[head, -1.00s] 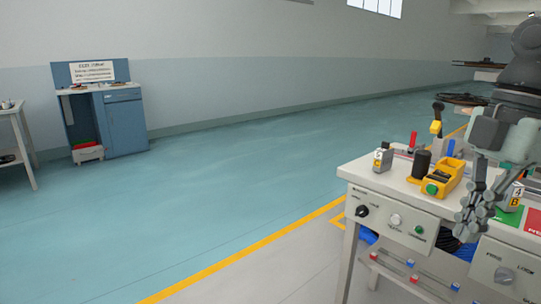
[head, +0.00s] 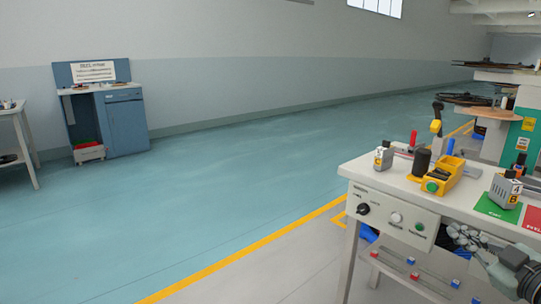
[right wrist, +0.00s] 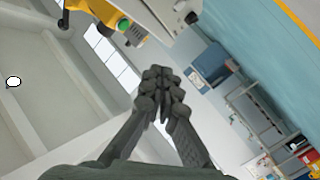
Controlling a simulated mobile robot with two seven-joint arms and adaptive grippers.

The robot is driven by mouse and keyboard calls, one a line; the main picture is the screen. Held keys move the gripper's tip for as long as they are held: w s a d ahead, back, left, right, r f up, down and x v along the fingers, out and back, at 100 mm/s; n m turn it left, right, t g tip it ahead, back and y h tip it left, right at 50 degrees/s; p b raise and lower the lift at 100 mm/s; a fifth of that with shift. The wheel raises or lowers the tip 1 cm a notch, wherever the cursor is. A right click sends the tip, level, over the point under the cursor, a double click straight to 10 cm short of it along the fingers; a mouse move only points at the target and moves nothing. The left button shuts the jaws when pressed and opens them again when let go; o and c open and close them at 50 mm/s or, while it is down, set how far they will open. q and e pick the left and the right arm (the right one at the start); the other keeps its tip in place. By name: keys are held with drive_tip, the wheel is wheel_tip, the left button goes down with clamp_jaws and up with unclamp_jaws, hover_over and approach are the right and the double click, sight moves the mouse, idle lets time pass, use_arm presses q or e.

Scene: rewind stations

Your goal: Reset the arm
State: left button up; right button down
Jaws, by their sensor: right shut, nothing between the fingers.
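My right gripper (head: 462,234) is low at the front edge of the workbench (head: 375,170), in the lower right of the head view. Its arm comes in from the bottom right corner. In the right wrist view the two fingers (right wrist: 163,85) meet at their tips, with nothing between them. They point up in that picture, toward a wall and windows, with part of a bench and a yellow device at the top. My left gripper is in neither view.
On the bench stand a yellow device with a green button (head: 440,178), a small grey block (head: 383,157), a black cylinder (head: 421,162) and a grey block marked B (head: 505,190) on a green patch. A blue cabinet (head: 125,125) stands far left. The floor between is clear.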

drive_tip(key=s+d+f+m+g+h, duration=0.1)
drive_tip(key=s+f+m+g+h, duration=0.3)
drive_tip(key=f, duration=0.8)
drive_tip(key=s+d+f+m+g+h, duration=0.1)
drive_tip(key=s+f+m+g+h, duration=0.15)
drive_tip(key=s+f, duration=0.7)
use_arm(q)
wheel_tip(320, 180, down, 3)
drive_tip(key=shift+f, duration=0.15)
use_arm(e)
drive_tip(key=s+a+f+g+y, duration=0.1)
drive_tip(key=s+a+f+g, duration=0.6)
drive_tip(key=s+a+f, duration=0.6)
wheel_tip(320, 180, down, 4)
drive_tip(key=a, duration=0.2)
drive_tip(key=shift+a+m, duration=0.3)
drive_tip(key=shift+m, duration=0.05)
drive_tip(key=shift+y, duration=0.25)
